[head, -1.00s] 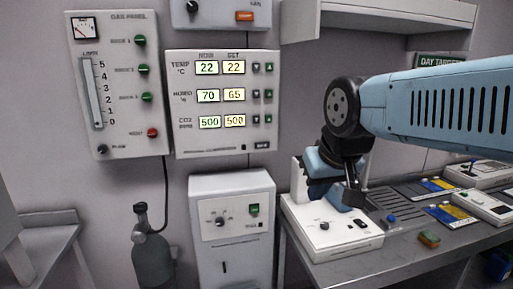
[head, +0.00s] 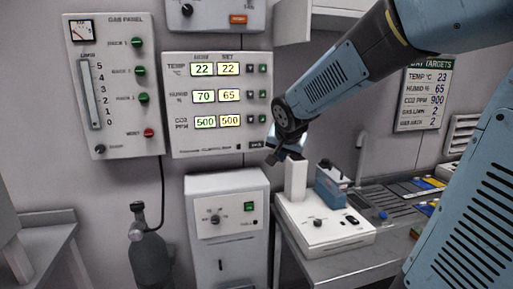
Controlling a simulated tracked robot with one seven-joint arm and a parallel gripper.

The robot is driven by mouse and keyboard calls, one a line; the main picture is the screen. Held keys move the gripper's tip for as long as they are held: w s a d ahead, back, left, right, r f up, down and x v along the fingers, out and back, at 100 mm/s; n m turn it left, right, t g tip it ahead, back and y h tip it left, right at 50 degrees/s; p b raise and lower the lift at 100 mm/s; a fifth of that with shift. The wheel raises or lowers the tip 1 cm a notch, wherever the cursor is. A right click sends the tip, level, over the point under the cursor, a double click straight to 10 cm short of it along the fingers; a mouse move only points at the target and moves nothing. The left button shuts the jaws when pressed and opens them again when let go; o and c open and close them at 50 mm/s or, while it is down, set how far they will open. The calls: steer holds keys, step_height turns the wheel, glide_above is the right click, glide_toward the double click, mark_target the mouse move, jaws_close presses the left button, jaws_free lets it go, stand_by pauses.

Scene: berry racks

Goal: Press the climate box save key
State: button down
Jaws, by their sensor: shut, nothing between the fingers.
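The climate box (head: 180,146) is a white panel on the wall. Its displays read temp 22 now and 22 set, humid 70 and 65, CO2 500 and 500. Small dark and green keys stand right of each row. A dark save key (head: 256,145) sits at its lower right corner; its label is too small to read surely. My gripper (head: 271,160) is shut and empty, pointing down-left just right of and slightly below that key in the picture. I cannot tell whether it touches the panel. My wrist hides part of the wall beside the box.
The gas panel (head: 110,140) hangs at left. A white cabinet (head: 229,255) stands below the box. A white bench device (head: 318,236) with a blue part (head: 332,185) is at right. The day targets sign (head: 423,97) lists temp 23, humid 65, CO2 900.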

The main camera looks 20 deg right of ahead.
mark_target(256, 144)
steer(key=w+a+f+m+t, duration=0.1)
steer(key=w+a+f+m, duration=0.1)
steer(key=w, duration=0.5)
steer(key=shift+w+f, duration=0.35)
steer(key=shift+f, duration=0.35)
steer(key=shift+w+a, duration=0.1)
steer(key=w, duration=0.8)
steer(key=shift+w, duration=0.3)
steer(key=shift+w, duration=0.2)
stand_by(1.4)
steer(key=shift+w, duration=0.2)
steer(key=shift+w+r, duration=0.1)
steer(key=shift+w, duration=0.4)
stand_by(0.9)
steer(key=shift+s, duration=0.95)
